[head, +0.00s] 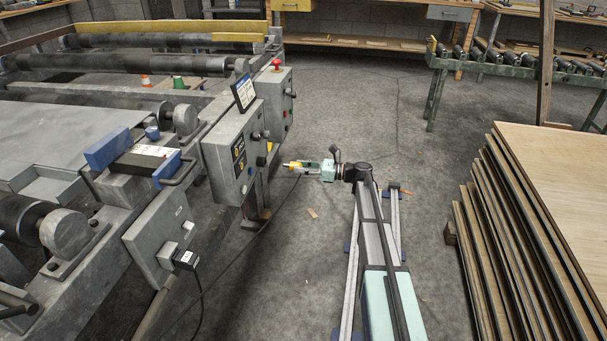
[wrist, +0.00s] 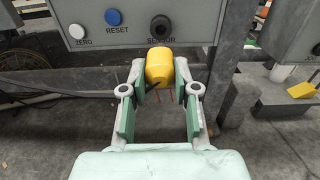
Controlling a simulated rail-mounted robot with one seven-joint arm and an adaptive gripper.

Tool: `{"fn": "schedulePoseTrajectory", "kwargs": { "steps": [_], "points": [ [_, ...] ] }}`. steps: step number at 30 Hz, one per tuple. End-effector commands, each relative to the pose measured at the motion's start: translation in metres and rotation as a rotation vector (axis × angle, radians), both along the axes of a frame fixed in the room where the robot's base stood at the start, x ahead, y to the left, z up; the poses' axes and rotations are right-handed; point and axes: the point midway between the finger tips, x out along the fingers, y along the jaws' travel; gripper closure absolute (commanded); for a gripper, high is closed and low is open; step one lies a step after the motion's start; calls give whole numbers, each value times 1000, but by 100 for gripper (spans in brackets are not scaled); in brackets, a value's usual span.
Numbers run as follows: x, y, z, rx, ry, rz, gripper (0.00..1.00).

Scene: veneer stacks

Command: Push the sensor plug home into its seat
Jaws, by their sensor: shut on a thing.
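The sensor plug (wrist: 159,66) is a yellow rounded piece held between the fingertips of my gripper (wrist: 161,82) in the wrist view. A dark cable runs by it. The seat (wrist: 160,27) is a dark round socket above the word SENSOR on a grey panel; it appears just beyond and above the plug, which looks outside it. The exact gap cannot be told. In the head view my gripper (head: 305,167) points left toward the machine, with the yellow plug (head: 290,166) at its tip. The plug's far end is hidden.
A blue RESET button (wrist: 113,17) and a white ZERO button (wrist: 76,31) sit left of the seat. Veneer stacks (head: 540,180) stand at the right, with open floor between.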

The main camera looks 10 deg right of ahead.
Motion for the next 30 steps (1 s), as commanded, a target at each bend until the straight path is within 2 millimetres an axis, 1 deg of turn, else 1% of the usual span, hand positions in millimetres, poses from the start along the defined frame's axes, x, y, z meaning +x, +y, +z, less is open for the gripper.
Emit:
{"fn": "schedulePoseTrajectory", "kwargs": {
  "steps": [8,17,18,21,30],
  "points": [
    [5,13,-1,0,0,0,100],
    [16,37,-2,0,-1,0,100],
    [18,40,2,0,1,0,100],
    [21,47,2,0,1,0,100],
    [25,56,1,0,0,-1,100]
  ]
}}
